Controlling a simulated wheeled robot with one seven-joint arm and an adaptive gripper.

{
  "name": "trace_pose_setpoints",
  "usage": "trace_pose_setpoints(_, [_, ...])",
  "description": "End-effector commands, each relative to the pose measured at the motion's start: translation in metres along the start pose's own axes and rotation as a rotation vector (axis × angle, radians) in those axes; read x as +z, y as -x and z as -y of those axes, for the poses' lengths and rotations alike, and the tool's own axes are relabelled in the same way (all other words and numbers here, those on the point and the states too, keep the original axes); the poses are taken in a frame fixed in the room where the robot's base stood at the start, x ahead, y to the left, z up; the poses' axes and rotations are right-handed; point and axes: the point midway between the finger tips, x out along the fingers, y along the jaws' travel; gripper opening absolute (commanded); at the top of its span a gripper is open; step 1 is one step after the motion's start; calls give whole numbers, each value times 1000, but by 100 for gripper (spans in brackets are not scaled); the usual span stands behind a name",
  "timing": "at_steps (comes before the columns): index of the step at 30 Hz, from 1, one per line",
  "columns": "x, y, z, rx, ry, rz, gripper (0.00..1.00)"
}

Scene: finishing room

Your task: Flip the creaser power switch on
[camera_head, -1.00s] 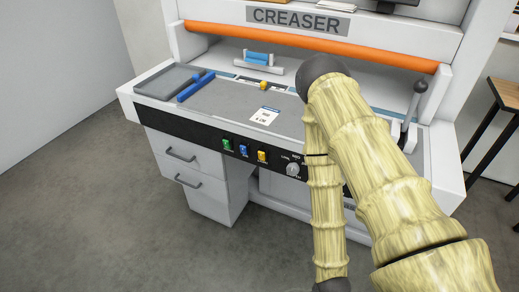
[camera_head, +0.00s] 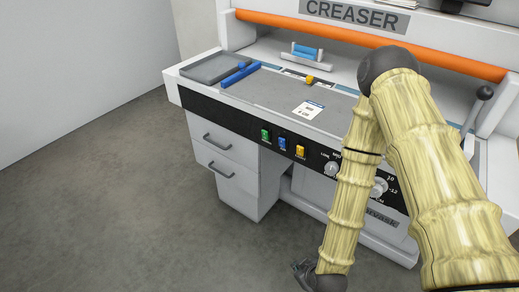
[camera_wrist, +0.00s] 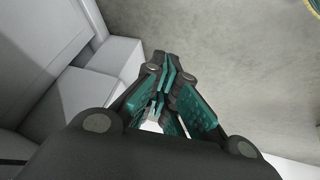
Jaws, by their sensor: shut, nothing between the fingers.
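The creaser (camera_head: 270,105) is a white machine with an orange bar under its name sign. Its black front panel carries a green switch (camera_head: 265,135), a blue switch (camera_head: 282,143) and a yellow switch (camera_head: 300,151). Their labels are too small to read, so I cannot tell which is the power switch or how it is set. My gripper (camera_head: 300,270) hangs low in front of the machine, below the switches and apart from them. The wrist view shows its green-padded fingers (camera_wrist: 165,68) together and empty, above the floor; no switches are visible there.
Dials (camera_head: 331,168) sit right of the switches, partly behind my arm. Drawers (camera_head: 228,160) with handles are below the panel on the left. A grey tray (camera_head: 218,67) and blue bar (camera_head: 240,74) lie on top. Floor (camera_head: 130,190) at left is clear.

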Motion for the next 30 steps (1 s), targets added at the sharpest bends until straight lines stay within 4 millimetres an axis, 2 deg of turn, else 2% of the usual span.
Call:
trace_pose_setpoints(1, [-20, -12, -1, 25, 76, -64, 0])
trace_pose_setpoints(3, [-51, -18, -5, 71, 191, -147, 0])
trace_pose_setpoints(8, [-119, -24, -14, 218, 441, -315, 0])
trace_pose_setpoints(13, [-189, -17, -25, 429, 681, -449, 0])
trace_pose_setpoints(18, [-251, 4, -36, 686, 889, -524, 0])
trace_pose_setpoints(24, [-303, 35, -46, 965, 1051, -530, 0])
trace_pose_setpoints(30, [-326, 55, -51, 1114, 1121, -502, 0])
